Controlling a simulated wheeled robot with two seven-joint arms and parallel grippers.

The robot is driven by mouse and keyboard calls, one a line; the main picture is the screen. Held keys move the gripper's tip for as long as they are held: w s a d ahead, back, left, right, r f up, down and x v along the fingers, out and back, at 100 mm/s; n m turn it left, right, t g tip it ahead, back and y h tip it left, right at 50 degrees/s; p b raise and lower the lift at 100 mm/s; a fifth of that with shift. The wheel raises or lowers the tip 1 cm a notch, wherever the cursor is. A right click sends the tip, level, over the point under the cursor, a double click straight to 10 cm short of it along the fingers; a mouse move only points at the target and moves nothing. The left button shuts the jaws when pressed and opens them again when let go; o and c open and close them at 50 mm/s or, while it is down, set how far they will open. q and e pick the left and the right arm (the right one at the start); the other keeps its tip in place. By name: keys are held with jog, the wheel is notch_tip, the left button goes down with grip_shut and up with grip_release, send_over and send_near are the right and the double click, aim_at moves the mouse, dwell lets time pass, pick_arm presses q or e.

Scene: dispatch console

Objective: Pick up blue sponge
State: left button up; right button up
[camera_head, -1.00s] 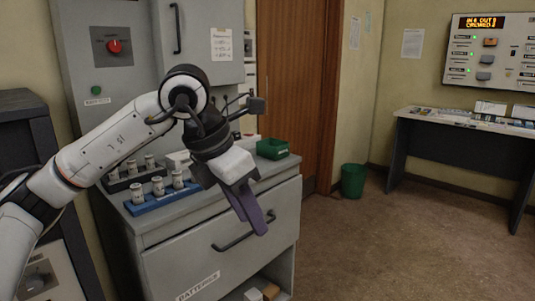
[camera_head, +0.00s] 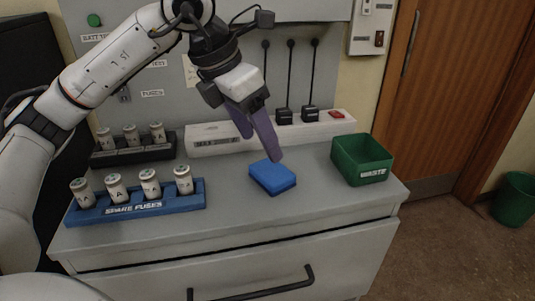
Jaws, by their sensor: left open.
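A blue sponge (camera_head: 272,177) lies flat on the grey cabinet top, near its middle. My left gripper (camera_head: 262,148) comes in from the upper left, with purple fingers pointing down. The fingers are apart and empty, and one fingertip shows just above the sponge's back edge. I cannot tell whether it touches the sponge. My right gripper is not in view.
A blue rack of spare fuses (camera_head: 140,207) stands on the left, with a black rack (camera_head: 130,152) behind it. A green waste bin (camera_head: 362,160) stands right of the sponge. A white strip box (camera_head: 215,140) is behind. The front cabinet top is clear.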

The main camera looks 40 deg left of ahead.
aim_at(271, 170)
pick_arm(q)
jog(key=o, duration=0.6)
jog(key=x, duration=0.3)
jog(key=shift+a+f, duration=0.15)
jog(key=shift+f, duration=0.05)
jog(key=shift+o, duration=0.2)
jog(key=shift+w+f, duration=0.15)
jog(key=shift+f, duration=0.45)
jog(key=x, duration=0.4)
jog(key=shift+w+a+f, duration=0.2)
jog(key=shift+a, duration=0.1)
jog(key=shift+w+f, duration=0.2)
jog(key=shift+f, duration=0.2)
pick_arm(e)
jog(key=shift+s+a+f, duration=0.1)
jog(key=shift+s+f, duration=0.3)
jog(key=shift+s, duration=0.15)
pick_arm(q)
jog(key=shift+r, duration=0.1)
jog(key=c, duration=1.2)
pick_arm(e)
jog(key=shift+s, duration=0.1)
